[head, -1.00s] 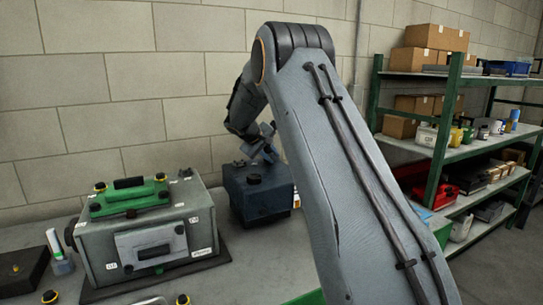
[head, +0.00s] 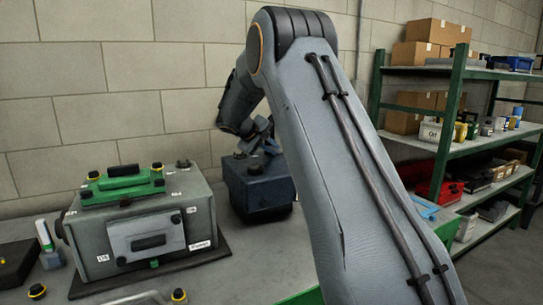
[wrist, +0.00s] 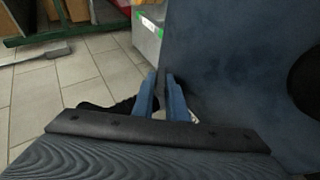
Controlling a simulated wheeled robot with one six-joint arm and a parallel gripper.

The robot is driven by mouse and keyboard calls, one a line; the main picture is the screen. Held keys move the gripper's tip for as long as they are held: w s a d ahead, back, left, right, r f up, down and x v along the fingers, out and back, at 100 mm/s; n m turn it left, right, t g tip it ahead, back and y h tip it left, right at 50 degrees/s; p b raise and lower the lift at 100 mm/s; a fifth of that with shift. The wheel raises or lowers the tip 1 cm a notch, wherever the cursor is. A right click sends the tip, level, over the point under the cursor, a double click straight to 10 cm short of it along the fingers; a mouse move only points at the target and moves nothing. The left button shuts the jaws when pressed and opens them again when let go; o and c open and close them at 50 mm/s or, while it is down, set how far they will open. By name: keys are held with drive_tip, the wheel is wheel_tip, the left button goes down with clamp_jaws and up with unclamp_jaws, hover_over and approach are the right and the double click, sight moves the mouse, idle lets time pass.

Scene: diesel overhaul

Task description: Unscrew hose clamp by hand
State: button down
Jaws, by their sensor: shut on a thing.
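My gripper (head: 258,138) is at the top of a dark blue block (head: 257,187) near the wall. The wrist view shows the gripper (wrist: 161,84) with its two blue fingers close together, shut on a small, thin grey piece. I take this piece to be the hose clamp, but its shape is mostly hidden between the fingers. The large blue face of the block (wrist: 235,70) fills the right side of the wrist view, close beside the fingers. A dark, rounded part (wrist: 308,82) shows at the right edge of that view.
A grey engine-like unit (head: 91,233) with a green top cover (head: 122,187) stands on a dark mat to the left of the blue block. Green-framed shelving (head: 455,105) with boxes and bottles stands on the right. The wall is close behind the block.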

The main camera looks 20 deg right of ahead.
drive_tip(key=shift+a+f+n+t+h+b, duration=0.2)
drive_tip(key=shift+h+b, duration=0.3)
drive_tip(key=shift+b, duration=1.1)
drive_tip(key=shift+d+f+n+t+h+b, duration=0.1)
drive_tip(key=shift+f+h+b, duration=0.3)
drive_tip(key=shift+b, duration=1.2)
drive_tip(key=shift+r+h+b, duration=0.3)
drive_tip(key=shift+h+b, duration=0.1)
drive_tip(key=shift+b, duration=0.4)
drive_tip(key=c, duration=2)
unclamp_jaws()
drive_tip(key=shift+c, duration=0.2)
drive_tip(key=shift+a+r, duration=0.1)
drive_tip(key=shift+a, duration=0.05)
drive_tip(key=shift+b+v, duration=0.7)
drive_tip(key=shift+v, duration=3.1)
